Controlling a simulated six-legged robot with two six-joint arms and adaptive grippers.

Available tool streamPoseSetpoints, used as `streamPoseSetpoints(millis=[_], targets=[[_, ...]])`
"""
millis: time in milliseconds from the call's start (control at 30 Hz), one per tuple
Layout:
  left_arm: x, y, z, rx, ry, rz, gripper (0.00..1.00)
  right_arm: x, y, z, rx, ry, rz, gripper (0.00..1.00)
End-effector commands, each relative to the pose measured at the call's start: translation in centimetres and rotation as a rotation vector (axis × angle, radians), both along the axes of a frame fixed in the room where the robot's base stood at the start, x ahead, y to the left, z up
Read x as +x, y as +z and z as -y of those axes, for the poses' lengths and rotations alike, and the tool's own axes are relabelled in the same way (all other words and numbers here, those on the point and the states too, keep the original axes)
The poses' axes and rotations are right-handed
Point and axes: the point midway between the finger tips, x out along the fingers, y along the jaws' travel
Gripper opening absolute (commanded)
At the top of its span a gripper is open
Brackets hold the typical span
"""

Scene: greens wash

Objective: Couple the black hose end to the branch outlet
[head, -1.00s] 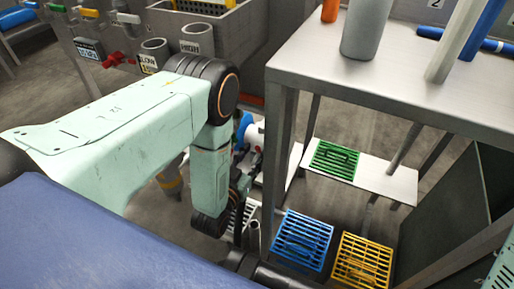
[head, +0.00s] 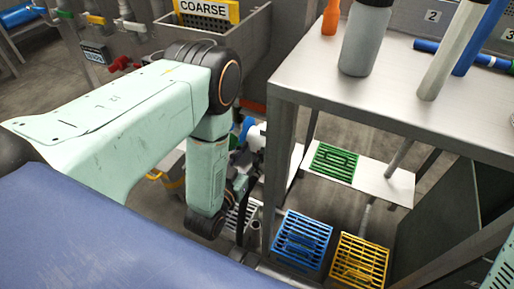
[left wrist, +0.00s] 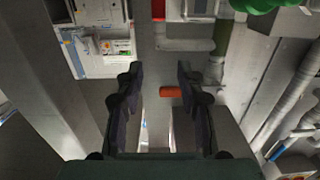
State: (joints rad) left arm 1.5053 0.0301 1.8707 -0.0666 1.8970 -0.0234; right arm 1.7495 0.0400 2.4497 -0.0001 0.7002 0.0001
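My left gripper (head: 243,165) hangs at the end of the pale green arm, low beside the steel table's near left leg. The left wrist view shows the same gripper (left wrist: 158,88) with its two dark fingers apart and nothing held between them. A short orange-red piece (left wrist: 171,91) shows beyond the fingers, near the right one; I cannot tell what it is. I cannot make out the black hose end or the branch outlet for certain in either view. My right gripper is not in view.
The steel table (head: 400,100) carries a grey bottle (head: 367,40) and tubes. Below it are a green crate (head: 334,162) on a shelf, and a blue crate (head: 301,240) and a yellow crate (head: 359,262). A sink (head: 258,40) with a COARSE sign stands behind the arm.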

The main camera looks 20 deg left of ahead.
Motion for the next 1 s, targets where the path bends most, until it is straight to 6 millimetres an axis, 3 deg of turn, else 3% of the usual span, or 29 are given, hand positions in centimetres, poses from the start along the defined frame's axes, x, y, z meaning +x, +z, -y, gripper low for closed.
streamPoseSetpoints(millis=[33, 133, 200, 300, 467, 800, 1000], targets=[[0.3, 1.8, 0.0, 0.001, 0.0, -0.03, 0.38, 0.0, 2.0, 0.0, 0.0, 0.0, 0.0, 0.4], [0.4, 1.8, 0.0, 0.005, 0.0, -0.138, 0.38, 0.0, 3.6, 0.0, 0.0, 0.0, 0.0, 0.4], [0.1, 0.7, 0.0, 0.007, 0.0, -0.225, 0.38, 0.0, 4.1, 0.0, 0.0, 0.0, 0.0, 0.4], [-0.7, -1.5, 0.0, 0.009, 0.001, -0.314, 0.38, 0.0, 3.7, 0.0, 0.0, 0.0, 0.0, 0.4], [-0.5, -2.8, 0.0, 0.01, 0.0, -0.355, 0.38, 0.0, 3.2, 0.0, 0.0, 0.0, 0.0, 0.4], [4.1, -4.8, 0.2, 0.011, 0.0, -0.352, 0.38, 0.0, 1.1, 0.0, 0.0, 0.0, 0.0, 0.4], [5.8, -5.5, 0.2, 0.011, 0.001, -0.354, 0.38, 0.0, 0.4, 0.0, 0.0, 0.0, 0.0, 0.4]])
